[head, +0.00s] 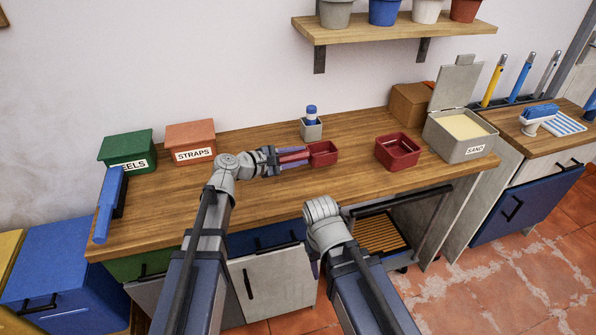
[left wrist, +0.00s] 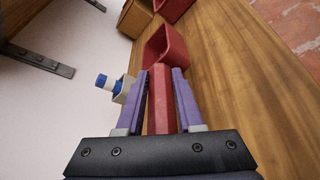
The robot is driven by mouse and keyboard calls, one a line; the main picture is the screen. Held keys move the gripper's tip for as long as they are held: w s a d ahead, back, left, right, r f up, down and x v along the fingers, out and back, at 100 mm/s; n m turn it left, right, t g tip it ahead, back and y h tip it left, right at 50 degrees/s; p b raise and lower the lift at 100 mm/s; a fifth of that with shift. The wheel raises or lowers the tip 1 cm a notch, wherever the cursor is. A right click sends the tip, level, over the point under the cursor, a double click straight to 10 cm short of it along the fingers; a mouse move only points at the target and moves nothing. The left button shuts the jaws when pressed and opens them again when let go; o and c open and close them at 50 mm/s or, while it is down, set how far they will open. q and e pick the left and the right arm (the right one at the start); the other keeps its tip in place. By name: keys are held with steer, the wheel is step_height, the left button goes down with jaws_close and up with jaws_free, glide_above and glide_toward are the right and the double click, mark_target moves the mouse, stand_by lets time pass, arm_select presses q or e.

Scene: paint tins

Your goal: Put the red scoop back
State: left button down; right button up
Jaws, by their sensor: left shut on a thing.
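The red scoop (head: 323,153) is in my left gripper (head: 296,157), at the middle of the wooden counter. The purple fingers are shut on its handle (left wrist: 161,95), and its bowl (left wrist: 163,45) points away from the gripper, to the right in the head view. I cannot tell whether the scoop touches the counter. An empty-looking red open box (head: 398,151) stands to the right of the scoop; part of it shows in the left wrist view (left wrist: 174,8). My right gripper (head: 315,268) is mostly hidden behind its own arm, below the counter's front edge.
An open grey bin labelled SAND (head: 460,135) stands at the right end of the counter (head: 250,200). A small grey holder (head: 311,130) with a blue-and-white item is just behind the scoop. A STRAPS box (head: 191,142) and a green box (head: 127,150) stand left.

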arm_select(q)
step_height(320, 180, down, 5)
steer(key=b, duration=0.4)
steer(key=shift+r, duration=0.35)
steer(key=c, duration=0.5)
jaws_free()
steer(key=shift+c, duration=0.2)
steer(key=shift+f, duration=0.25)
steer(key=p+v, duration=0.1)
steer(key=v, duration=0.7)
steer(key=shift+f, duration=0.2)
